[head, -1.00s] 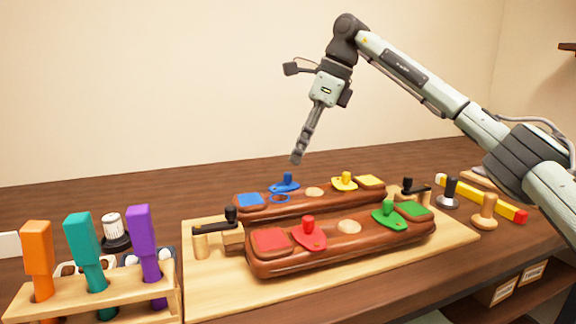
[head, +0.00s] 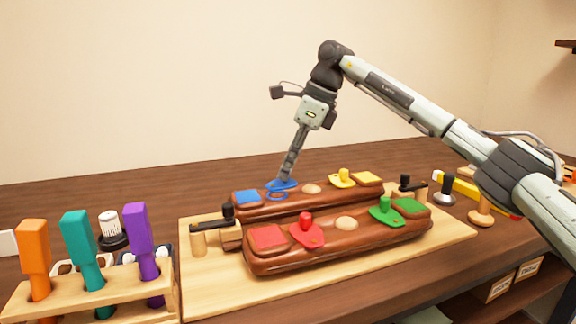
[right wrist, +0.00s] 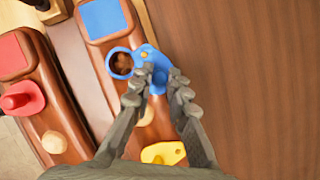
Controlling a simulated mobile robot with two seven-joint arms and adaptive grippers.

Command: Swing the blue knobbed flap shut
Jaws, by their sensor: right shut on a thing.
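The blue knobbed flap (head: 272,186) lies on the rear brown saddle bar, and it also shows in the right wrist view (right wrist: 139,52). It is swung beside a blue ring (right wrist: 109,63), whose dark middle is uncovered. The ring also shows in the head view (head: 276,196). A blue square pad (head: 246,197) sits left of the ring. My right gripper (head: 284,178) reaches down from above and is shut on the blue flap's knob. In the wrist view its fingers (right wrist: 160,78) flank the knob and partly hide it. My left gripper is out of view.
A yellow flap (head: 343,178) sits right on the same bar. Red (head: 306,236) and green (head: 385,213) flaps are on the front bar. Black-handled clamps (head: 227,211) flank the bars. A rack of handled tools (head: 120,302) stands front left. Bare table lies behind.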

